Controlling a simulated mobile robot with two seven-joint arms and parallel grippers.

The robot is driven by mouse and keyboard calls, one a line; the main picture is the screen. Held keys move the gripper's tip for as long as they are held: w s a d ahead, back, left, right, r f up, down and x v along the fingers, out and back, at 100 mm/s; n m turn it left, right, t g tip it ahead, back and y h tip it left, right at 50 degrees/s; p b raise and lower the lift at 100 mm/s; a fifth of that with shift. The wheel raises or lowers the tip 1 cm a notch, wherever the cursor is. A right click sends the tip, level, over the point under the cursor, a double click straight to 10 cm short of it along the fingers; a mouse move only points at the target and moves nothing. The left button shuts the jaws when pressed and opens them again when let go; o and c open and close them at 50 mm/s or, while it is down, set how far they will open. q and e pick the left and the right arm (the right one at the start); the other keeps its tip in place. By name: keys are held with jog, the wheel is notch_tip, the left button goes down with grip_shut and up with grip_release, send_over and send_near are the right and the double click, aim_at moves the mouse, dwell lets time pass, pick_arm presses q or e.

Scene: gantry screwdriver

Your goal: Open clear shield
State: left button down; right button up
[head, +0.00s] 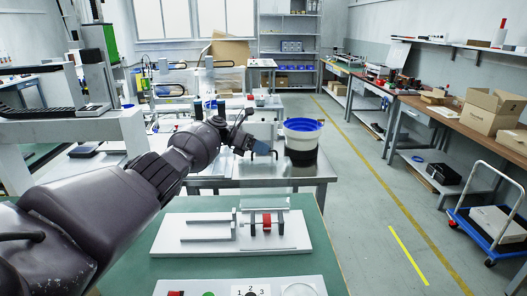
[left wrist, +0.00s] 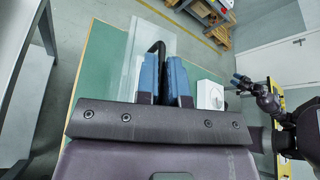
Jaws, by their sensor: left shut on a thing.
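The clear shield (left wrist: 125,62) is a see-through panel, seen in the left wrist view beside and beyond my left fingers; in the head view it is too faint to outline. A black curved handle (left wrist: 157,48) stands between the fingers. My left gripper (head: 264,149) reaches above the far end of the green table in the head view. Its blue fingers (left wrist: 165,78) are shut on the handle. My right gripper (left wrist: 240,83) shows small at the right of the left wrist view, apart from the shield; its jaw opening is too small to tell.
A white fixture plate (head: 180,246) with a red cylinder (head: 267,222) between black supports lies on the green table (head: 335,225). A black bin with a blue rim (head: 302,142) stands on the grey table behind. A cart (head: 500,228) stands on the open floor at right.

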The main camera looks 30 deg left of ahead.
pick_arm(q)
jog(key=shift+s+f, duration=0.1)
jog(key=shift+f, duration=0.45)
jog(key=c, duration=1.5)
grip_release()
jog(key=shift+r, duration=0.2)
jog(key=shift+a+r, duration=0.15)
jog(key=shift+a, duration=0.05)
jog(key=v, duration=1)
jog(key=shift+a, duration=0.25)
